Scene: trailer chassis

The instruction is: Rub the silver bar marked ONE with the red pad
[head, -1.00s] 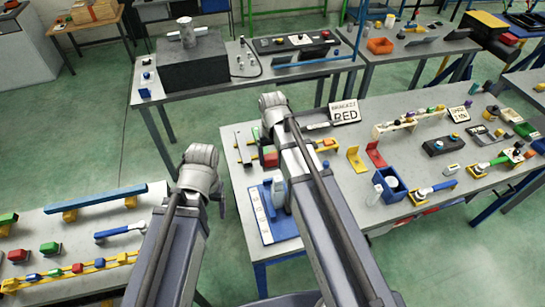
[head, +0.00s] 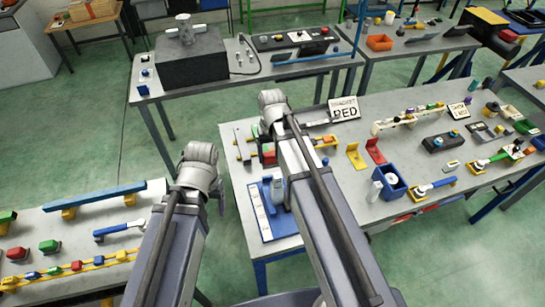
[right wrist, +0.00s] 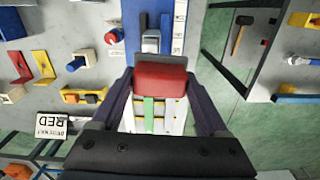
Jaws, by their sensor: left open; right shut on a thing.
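In the right wrist view my right gripper (right wrist: 160,88) is shut on the red pad (right wrist: 160,77), a red block with a dark edge, held level between the fingers. In the head view the pad (head: 269,158) shows just beyond my right wrist, and the fingers are mostly hidden. A blue base with a white labelled strip (head: 257,212) lies on the bench; its strip (right wrist: 180,28) also shows in the wrist view, too small to read. A silver piece (right wrist: 151,41) lies on it beyond the pad. I cannot make out the mark ONE. My left gripper (head: 221,199) is open and empty, off the bench.
A sign reading RED (head: 344,110) stands behind the pad. A yellow bracket (head: 355,156), a red bracket (head: 375,151) and a blue bin (head: 389,184) stand to the right. Green floor lies between this bench and the left bench (head: 70,228).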

